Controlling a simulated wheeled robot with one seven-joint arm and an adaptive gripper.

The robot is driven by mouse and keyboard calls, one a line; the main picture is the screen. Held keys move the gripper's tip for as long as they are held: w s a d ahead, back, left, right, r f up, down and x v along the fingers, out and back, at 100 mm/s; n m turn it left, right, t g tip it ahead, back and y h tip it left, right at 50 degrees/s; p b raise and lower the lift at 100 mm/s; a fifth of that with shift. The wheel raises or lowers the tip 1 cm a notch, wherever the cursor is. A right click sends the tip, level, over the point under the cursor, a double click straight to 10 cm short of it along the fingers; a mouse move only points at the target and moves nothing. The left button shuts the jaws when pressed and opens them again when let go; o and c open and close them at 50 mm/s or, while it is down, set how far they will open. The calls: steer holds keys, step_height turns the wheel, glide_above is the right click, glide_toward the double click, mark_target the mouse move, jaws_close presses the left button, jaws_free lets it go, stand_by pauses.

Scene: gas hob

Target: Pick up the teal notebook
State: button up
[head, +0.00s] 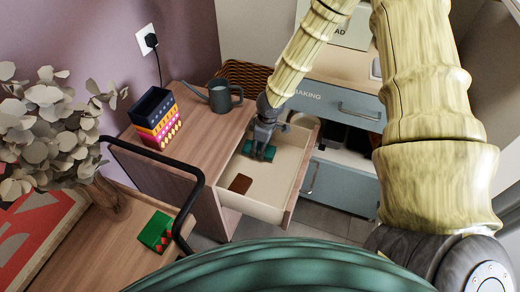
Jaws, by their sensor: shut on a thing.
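The teal notebook (248,148) is small in the head view, inside the open drawer (284,187) of the wooden cabinet. My gripper (262,152) reaches down into the drawer and is shut on the notebook. Its fingers cover the notebook's middle; teal shows on both sides of them. I cannot tell whether the notebook touches the drawer floor.
A brown block-like item (240,184) lies in the drawer's near part. A dark watering can (221,96) and a colourful box (157,118) stand on the cabinet top (198,133). A black rail (190,200) stands nearer. Blue-grey drawers (344,185) lie beyond.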

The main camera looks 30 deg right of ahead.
step_height(320, 180, up, 10)
steer(key=f+p, duration=0.1)
steer(key=s+a+b, duration=0.2)
steer(key=s+a, duration=0.2)
steer(key=s, duration=0.4)
steer(key=s+a+b, duration=0.3)
steer(key=s+a, duration=0.1)
steer(key=s, duration=0.4)
steer(key=shift+a+r, duration=0.3)
steer(key=shift+r, duration=0.1)
